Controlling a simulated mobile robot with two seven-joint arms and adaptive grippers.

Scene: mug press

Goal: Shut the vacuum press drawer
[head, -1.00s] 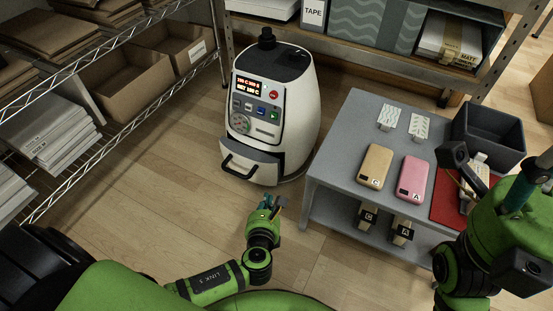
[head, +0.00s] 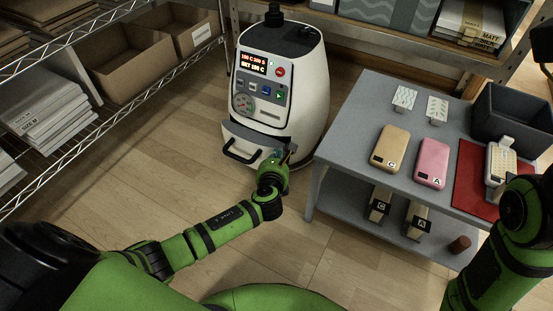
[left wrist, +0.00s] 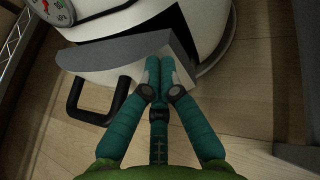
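The vacuum press (head: 310,95) is a white rounded machine with a dark top and a lit front panel. Its drawer (head: 247,137) is low on the front and stands out from the body, with a black bar handle (head: 240,152). In the left wrist view the drawer (left wrist: 110,52) shows its front and top edge, with a dark gap beside the body. My left gripper (head: 284,158) is at the right end of the drawer front. Its teal fingers (left wrist: 160,70) are together, with nothing seen between them, and overlap the drawer's front; exact contact is hard to tell. My right gripper is not visible.
A grey table (head: 350,130) stands right of the press with a gold phone (head: 390,148), a pink phone (head: 432,163), a red mat (head: 468,185) and a dark bin (head: 515,118). Wire shelves (head: 105,105) line the left. The floor before the press is clear.

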